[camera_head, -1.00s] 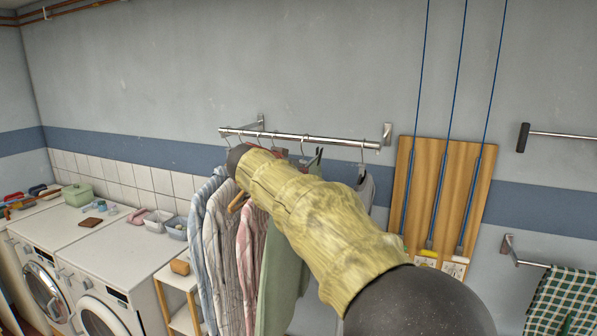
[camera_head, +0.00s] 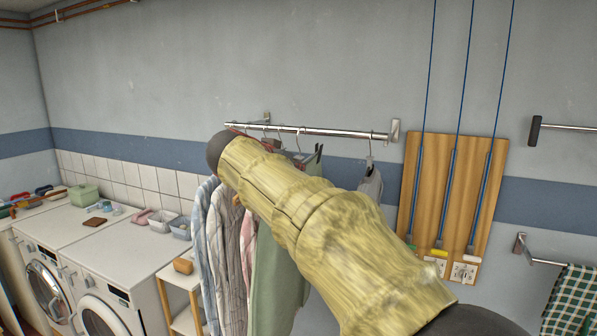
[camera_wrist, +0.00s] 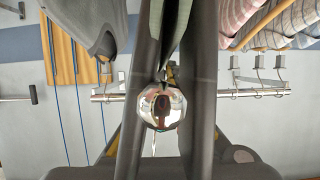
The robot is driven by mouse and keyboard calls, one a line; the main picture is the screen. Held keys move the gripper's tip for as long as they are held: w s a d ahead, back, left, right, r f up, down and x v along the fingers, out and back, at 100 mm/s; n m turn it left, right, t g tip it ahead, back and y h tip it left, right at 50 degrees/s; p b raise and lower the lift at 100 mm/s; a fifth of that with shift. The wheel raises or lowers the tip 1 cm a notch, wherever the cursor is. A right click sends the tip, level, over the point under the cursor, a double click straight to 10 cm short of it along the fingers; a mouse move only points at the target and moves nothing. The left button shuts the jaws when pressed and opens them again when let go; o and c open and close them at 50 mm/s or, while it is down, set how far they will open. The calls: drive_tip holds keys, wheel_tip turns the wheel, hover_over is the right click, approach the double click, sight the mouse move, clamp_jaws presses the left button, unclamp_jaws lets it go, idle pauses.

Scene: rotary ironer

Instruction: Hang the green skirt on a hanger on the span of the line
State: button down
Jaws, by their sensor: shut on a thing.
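The green skirt (camera_head: 278,285) hangs below the wall rail, beside the striped shirts and partly behind my arm. In the wrist view a narrow green strip of it (camera_wrist: 179,35) shows between the two dark fingers. My gripper (camera_wrist: 172,60) is shut on the skirt's hanger; a shiny metal knob (camera_wrist: 161,107) shows between the fingers. In the head view my arm hides most of the gripper; dark tips (camera_head: 312,158) show just below the rail. I cannot tell whether the hanger's hook touches the rail. Blue cords (camera_head: 450,170) run up a wooden board; no horizontal line span is clearly visible.
The wall rail (camera_head: 330,131) holds striped shirts (camera_head: 222,235) at left and a grey garment (camera_head: 370,186) at right, close to my gripper. Washing machines (camera_head: 115,265) and a small wooden stand (camera_head: 180,280) stand left. A checked cloth (camera_head: 575,300) hangs at far right.

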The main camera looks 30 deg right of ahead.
drive_tip(key=shift+s+a+b, duration=0.75)
drive_tip(key=shift+s+a, duration=0.05)
drive_tip(key=shift+a, duration=0.35)
drive_tip(key=shift+s+a+b, duration=0.7)
drive_tip(key=shift+s+a, duration=0.1)
drive_tip(key=shift+a, duration=0.3)
drive_tip(key=shift+s+a+b, duration=0.75)
drive_tip(key=shift+s+a, duration=0.05)
drive_tip(key=shift+a, duration=0.35)
drive_tip(key=s+a+b, duration=0.2)
drive_tip(key=s+a, duration=0.6)
drive_tip(key=a, duration=0.4)
drive_tip(key=s+a+b, duration=0.3)
drive_tip(key=s+a, duration=0.6)
drive_tip(key=a, duration=0.2)
drive_tip(key=shift+a, duration=0.35)
drive_tip(key=shift+w, duration=0.1)
drive_tip(key=w+d, duration=0.5)
drive_tip(key=d, duration=0.3)
drive_tip(key=shift+w, duration=0.35)
